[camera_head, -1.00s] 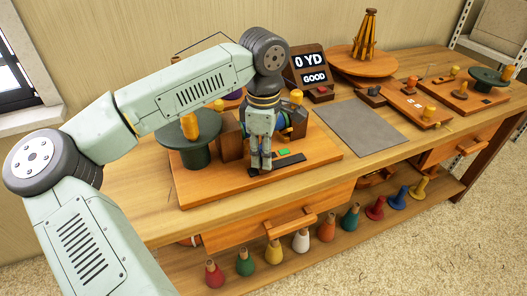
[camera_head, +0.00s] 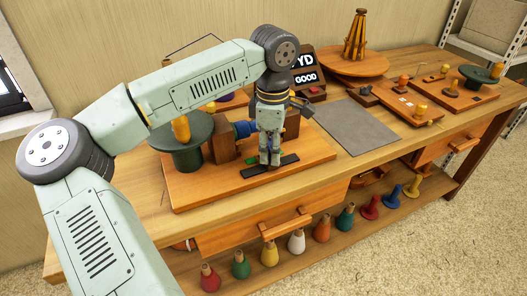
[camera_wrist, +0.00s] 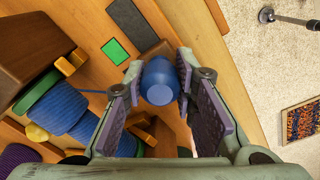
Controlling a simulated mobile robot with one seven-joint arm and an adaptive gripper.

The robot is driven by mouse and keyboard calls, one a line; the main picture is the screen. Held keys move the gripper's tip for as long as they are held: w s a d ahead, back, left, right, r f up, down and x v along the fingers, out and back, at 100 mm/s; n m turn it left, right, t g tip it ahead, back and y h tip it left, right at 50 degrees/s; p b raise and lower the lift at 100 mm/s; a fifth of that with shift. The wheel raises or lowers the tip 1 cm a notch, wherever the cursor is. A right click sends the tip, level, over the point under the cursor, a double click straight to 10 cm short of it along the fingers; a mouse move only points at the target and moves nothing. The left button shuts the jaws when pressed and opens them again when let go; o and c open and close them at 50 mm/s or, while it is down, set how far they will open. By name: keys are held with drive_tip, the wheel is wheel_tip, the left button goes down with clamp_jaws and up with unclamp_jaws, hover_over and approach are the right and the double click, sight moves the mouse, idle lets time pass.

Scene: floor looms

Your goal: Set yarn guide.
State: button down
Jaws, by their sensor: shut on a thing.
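My gripper (camera_wrist: 158,82) is shut on a rounded blue knob (camera_wrist: 158,76), which sits between its two fingertips in the wrist view. In the head view my gripper (camera_head: 270,162) is low over the wooden board (camera_head: 200,192), at the dark strip (camera_head: 252,171). The knob cannot be made out there. The dark strip also shows just beyond the knob in the wrist view (camera_wrist: 131,22), beside a green square (camera_wrist: 115,51). A blue yarn spool (camera_wrist: 62,108) with a green flange lies to the left, and a blue strand runs from it toward the gripper.
A dark green round stand (camera_head: 183,152) with a yellow peg is left of my gripper. A grey mat (camera_head: 352,126) lies bare on the right. Several coloured cones (camera_head: 297,242) stand on the lower shelf.

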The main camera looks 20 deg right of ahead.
drive_tip(key=c, duration=1.3)
unclamp_jaws()
drive_tip(key=shift+r, duration=0.1)
wheel_tip(320, 180, up, 12)
drive_tip(key=shift+f, duration=0.1)
